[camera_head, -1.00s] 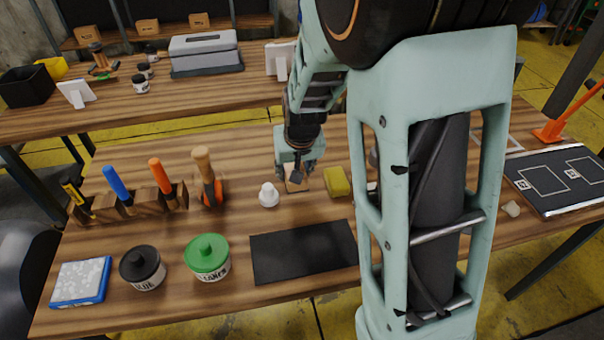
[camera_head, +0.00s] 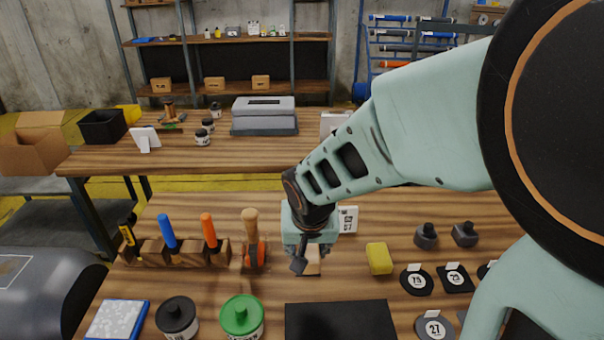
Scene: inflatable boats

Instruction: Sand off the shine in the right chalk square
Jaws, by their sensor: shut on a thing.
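My gripper (camera_head: 308,262) points down over the front table, right of the wooden-handled tool. It is shut on a small tan block (camera_head: 313,261), mostly hidden by the fingers. I cannot tell whether the block touches the table. A rounded grey surface (camera_head: 40,300) at the lower left carries a pale square outline (camera_head: 12,270), cut by the picture's edge. The dark panel with two white squares from the earlier view is not in view now.
A yellow sponge (camera_head: 379,258) and numbered dark discs (camera_head: 416,281) lie right of my gripper. A black mat (camera_head: 340,320), green-lidded tin (camera_head: 241,317) and black-lidded tin (camera_head: 177,317) are in front. A tool rack (camera_head: 180,252) stands left. My arm covers the right side.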

